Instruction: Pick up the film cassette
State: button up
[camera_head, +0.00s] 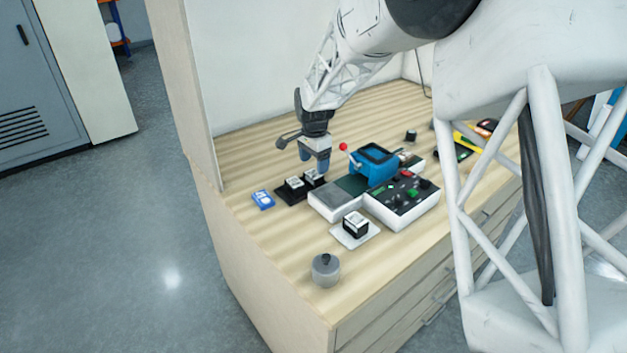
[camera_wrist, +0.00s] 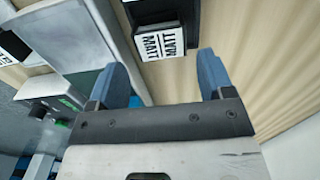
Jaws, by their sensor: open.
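Two black film cassettes with white labels, a left one (camera_head: 295,183) and a right one (camera_head: 313,176), sit in a black tray (camera_head: 284,198) on the workbench in the head view. A third black cassette (camera_head: 355,223) with a white label lies on a white pad (camera_head: 371,233). My gripper (camera_head: 314,164) is above the tray, close to the right cassette, with its blue fingers apart. In the wrist view, a cassette labelled MATT (camera_wrist: 162,42) lies ahead of the open gripper (camera_wrist: 163,72), between the finger lines, with nothing held.
A laminating machine (camera_head: 402,203) with a blue unit (camera_head: 374,163) stands right of the tray. A blue and white box (camera_head: 263,199) lies left of it. A grey round knob-topped weight (camera_head: 326,269) stands near the front. The bench front left is clear.

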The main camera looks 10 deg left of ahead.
aim_at(313, 174)
jog(key=shift+a+f, duration=0.1)
jog(key=shift+f, duration=2.5)
jog(key=c, duration=0.7)
jog(key=shift+c, duration=0.2)
jog(key=shift+r, duration=0.1)
jog(key=shift+r, duration=4.95)
jog(key=shift+r, duration=0.1)
